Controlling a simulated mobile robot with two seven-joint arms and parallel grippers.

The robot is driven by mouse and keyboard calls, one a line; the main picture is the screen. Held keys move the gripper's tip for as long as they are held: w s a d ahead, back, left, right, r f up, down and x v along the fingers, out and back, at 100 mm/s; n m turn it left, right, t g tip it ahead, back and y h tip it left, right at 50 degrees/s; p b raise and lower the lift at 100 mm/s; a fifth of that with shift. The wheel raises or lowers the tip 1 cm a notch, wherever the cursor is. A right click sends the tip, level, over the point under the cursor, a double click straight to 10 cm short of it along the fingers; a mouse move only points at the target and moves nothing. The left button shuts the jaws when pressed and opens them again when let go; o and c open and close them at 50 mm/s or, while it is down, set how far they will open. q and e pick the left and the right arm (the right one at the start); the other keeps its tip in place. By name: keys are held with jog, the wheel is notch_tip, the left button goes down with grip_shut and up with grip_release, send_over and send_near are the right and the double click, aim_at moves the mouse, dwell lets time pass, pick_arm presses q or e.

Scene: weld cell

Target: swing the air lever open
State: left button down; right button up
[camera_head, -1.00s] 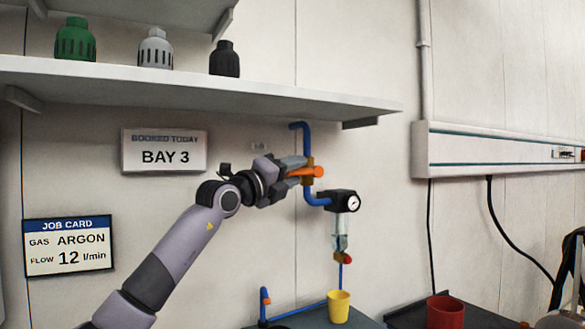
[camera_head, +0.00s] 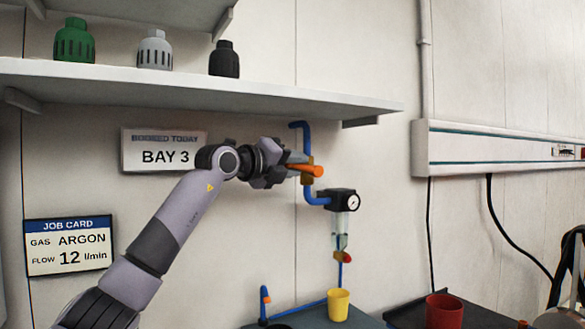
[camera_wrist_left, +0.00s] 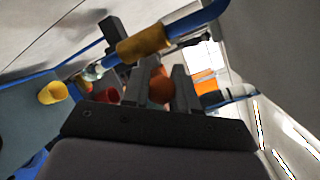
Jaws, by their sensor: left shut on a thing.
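The orange air lever (camera_head: 313,170) sits on a brass valve body (camera_head: 307,178) in the blue pipe under the shelf. My left gripper (camera_head: 298,170) is at the lever, coming in from the left. In the left wrist view the orange lever (camera_wrist_left: 161,86) lies between the two dark fingers, which are shut on it. The brass valve body (camera_wrist_left: 143,44) and blue pipe (camera_wrist_left: 203,18) cross just beyond the fingertips. The fingers partly hide the lever. My right gripper is not in view.
The shelf (camera_head: 200,88) runs above my arm. A yellow cup (camera_head: 338,305) and a red cup (camera_head: 444,311) stand below. The wall is close behind the valve.

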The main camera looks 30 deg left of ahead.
pick_arm(q)
jog(key=shift+w+d+r+m+g+y, duration=0.1)
jog(key=shift+w+r+m+g+y, duration=0.1)
jog(key=shift+r+g, duration=0.3)
jog(key=shift+w+d+r+m+g+y, duration=0.1)
jog(key=shift+r+m+g+y, duration=0.1)
jog(key=shift+g, duration=0.5)
jog(key=c, duration=1.1)
grip_release()
jog(key=shift+s+a, duration=0.1)
jog(key=shift+s, duration=0.25)
jog(key=shift+b+v, duration=1.45)
jog(key=shift+v, duration=1.9)
